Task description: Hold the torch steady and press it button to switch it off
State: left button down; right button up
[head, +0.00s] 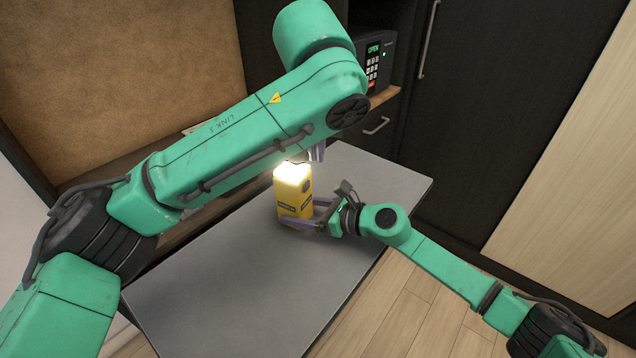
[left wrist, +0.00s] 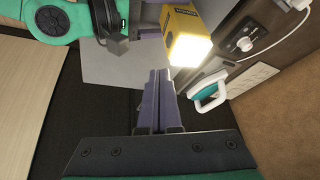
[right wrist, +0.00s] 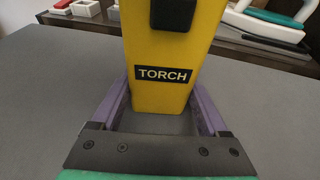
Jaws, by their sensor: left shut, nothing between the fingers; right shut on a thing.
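The yellow torch (head: 291,204) stands upright on the grey tabletop, its top glowing bright. It also shows in the left wrist view (left wrist: 181,22) and, with its TORCH label, in the right wrist view (right wrist: 165,50). A dark button (right wrist: 171,12) sits on the face towards my right gripper, above the label. My right gripper (right wrist: 165,115) is shut on the torch's lower part, one purple finger on each side. My left gripper (left wrist: 158,75) is shut and empty, apart from the torch. In the head view its fingertips (head: 318,153) show just above and right of the torch's top, partly hidden by my arm.
The grey tabletop (head: 240,280) is clear around the torch. Behind it are a shelf and a dark safe (head: 373,60) whose display reads OPEN. A white-and-teal appliance (left wrist: 209,92) lies on the shelf. Dark cabinet doors (head: 470,110) stand to the right.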

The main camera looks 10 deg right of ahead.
aim_at(306, 186)
pick_arm(q)
jog(key=s+y, duration=0.1)
jog(key=s+d+m+t+y, duration=0.1)
jog(key=s+d+m, duration=0.1)
jog(key=s, duration=0.1)
jog(key=shift+s+f+t+y, duration=0.1)
jog(key=shift+f+t+y, duration=0.2)
jog(key=shift+f+y, duration=0.1)
pick_arm(e)
jog(key=shift+a, duration=0.15)
pick_arm(q)
jog(key=x, duration=1)
